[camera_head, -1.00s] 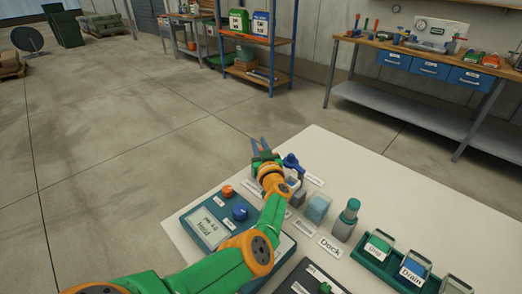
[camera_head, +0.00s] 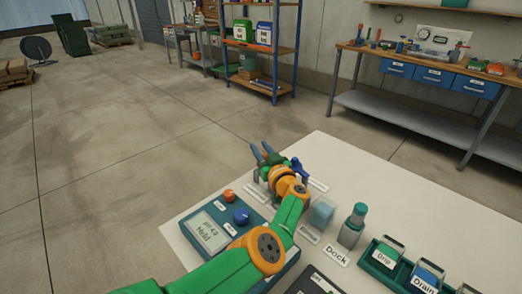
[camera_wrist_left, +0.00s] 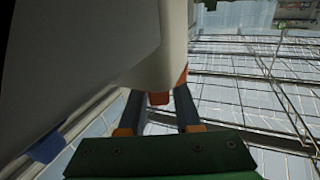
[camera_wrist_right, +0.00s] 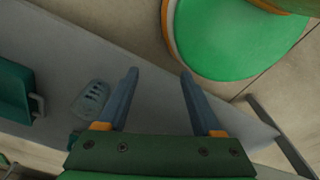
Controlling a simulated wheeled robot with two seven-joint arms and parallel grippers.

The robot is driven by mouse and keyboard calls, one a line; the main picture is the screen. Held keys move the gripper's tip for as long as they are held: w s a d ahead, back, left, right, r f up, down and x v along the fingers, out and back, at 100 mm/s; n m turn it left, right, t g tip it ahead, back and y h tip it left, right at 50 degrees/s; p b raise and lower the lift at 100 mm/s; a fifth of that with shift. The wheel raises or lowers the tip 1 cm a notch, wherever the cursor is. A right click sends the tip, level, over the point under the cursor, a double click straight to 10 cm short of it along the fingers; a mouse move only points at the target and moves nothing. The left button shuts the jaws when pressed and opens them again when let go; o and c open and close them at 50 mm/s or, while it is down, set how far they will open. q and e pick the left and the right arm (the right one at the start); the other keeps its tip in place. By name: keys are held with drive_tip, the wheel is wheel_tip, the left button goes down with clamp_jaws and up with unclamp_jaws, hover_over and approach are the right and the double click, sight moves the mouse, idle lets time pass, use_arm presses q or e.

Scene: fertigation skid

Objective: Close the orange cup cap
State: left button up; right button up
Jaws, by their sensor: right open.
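My left gripper (camera_head: 262,150) reaches over the far left part of the white table, past the meter. In the left wrist view its two fingers (camera_wrist_left: 159,90) stand apart below a large pale body (camera_wrist_left: 155,65). A small orange piece (camera_wrist_left: 158,98) shows between the fingers; it may be part of the orange cap, and I cannot tell whether they touch it. The cup is mostly hidden behind my gripper in the head view. My right gripper (camera_wrist_right: 158,75) is open and empty; it is out of the head view.
A meter (camera_head: 210,235) with an orange knob (camera_head: 229,195) and a blue knob (camera_head: 241,215) is beside my left arm. A blue part (camera_head: 298,168), a pale blue block (camera_head: 321,212), a green-capped bottle (camera_head: 353,225) and green trays (camera_head: 378,262) stand to the right. The table's far right is clear.

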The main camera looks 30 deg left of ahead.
use_arm(q)
drive_tip(key=shift+o, duration=0.9)
drive_tip(key=d+p, duration=0.1)
drive_tip(key=p, duration=0.1)
drive_tip(key=s+d+r+p, duration=0.1)
drive_tip(key=p, duration=0.1)
drive_tip(key=shift+s+d, duration=0.1)
drive_tip(key=shift+s, duration=0.05)
drive_tip(key=v, duration=0.1)
drive_tip(key=p+v, duration=0.1)
drive_tip(key=v, duration=0.1)
drive_tip(key=p+v, duration=0.1)
drive_tip(key=shift+s+d+f, duration=0.15)
drive_tip(key=shift+s+f, duration=0.05)
drive_tip(key=shift+f, duration=0.15)
drive_tip(key=shift+s+d+f, duration=0.1)
drive_tip(key=shift+f, duration=0.15)
